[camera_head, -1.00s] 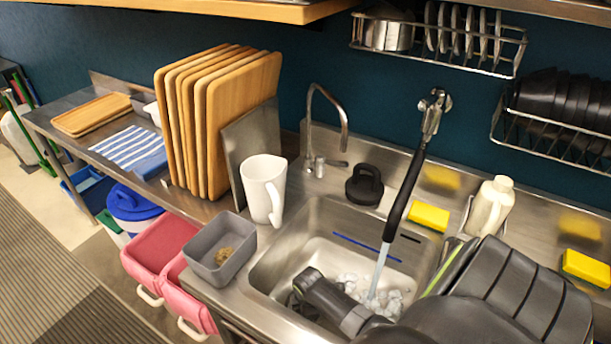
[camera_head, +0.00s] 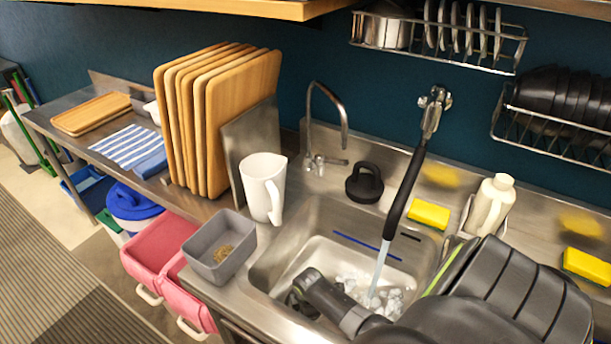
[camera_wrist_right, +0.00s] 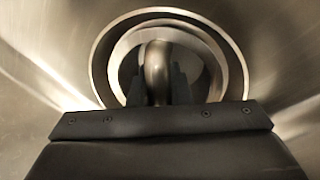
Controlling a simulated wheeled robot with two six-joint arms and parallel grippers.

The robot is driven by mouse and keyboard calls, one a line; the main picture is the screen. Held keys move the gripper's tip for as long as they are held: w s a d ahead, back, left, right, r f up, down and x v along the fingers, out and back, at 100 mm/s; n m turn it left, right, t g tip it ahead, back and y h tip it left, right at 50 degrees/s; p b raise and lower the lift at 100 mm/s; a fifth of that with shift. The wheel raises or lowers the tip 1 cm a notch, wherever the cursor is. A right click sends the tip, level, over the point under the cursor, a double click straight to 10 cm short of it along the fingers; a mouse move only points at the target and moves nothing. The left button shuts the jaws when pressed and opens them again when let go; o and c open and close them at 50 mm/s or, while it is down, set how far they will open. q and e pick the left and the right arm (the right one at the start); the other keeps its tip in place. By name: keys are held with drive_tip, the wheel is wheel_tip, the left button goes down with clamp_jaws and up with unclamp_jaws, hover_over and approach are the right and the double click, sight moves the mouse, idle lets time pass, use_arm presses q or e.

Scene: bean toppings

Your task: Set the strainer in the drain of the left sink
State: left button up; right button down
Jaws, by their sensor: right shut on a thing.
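In the right wrist view my right gripper (camera_wrist_right: 157,88) is shut on the upright curved metal handle of the strainer (camera_wrist_right: 157,60). The strainer's round rim shows around and behind the fingers. A wider metal ring, the drain (camera_wrist_right: 241,68), surrounds it, and the two look nearly concentric. I cannot tell whether the strainer is fully seated. In the head view my right arm reaches from the lower right down into the steel sink (camera_head: 318,222), with the gripper (camera_head: 298,303) low at its left side. The strainer is hidden there. My left gripper is not in view.
Ice-like pieces (camera_head: 392,300) lie in the sink under a hanging hose (camera_head: 402,190). A grey bin (camera_head: 205,262) and white mug (camera_head: 259,185) stand at the left edge. A black stopper (camera_head: 364,186) sits behind. Dark pans (camera_head: 505,290) crowd the right.

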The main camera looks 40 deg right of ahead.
drive_tip(key=shift+s+a+f, duration=0.15)
drive_tip(key=shift+s+f, duration=0.05)
drive_tip(key=shift+f, duration=0.05)
drive_tip(key=c, duration=1.3)
unclamp_jaws()
drive_tip(key=shift+s+f, duration=0.1)
drive_tip(key=shift+o, duration=0.2)
drive_tip(key=w+d+p+v, duration=0.1)
drive_tip(key=p+v, duration=0.5)
drive_tip(key=v, duration=0.9)
drive_tip(key=w+d+r+p+v, duration=0.1)
drive_tip(key=w+p+v, duration=0.3)
drive_tip(key=v, duration=1.1)
drive_tip(key=d+p, duration=0.1)
drive_tip(key=p, duration=0.1)
drive_tip(key=shift+w+d+r+p, duration=0.15)
drive_tip(key=shift+w+r+p, duration=0.05)
drive_tip(key=shift+w+p, duration=0.2)
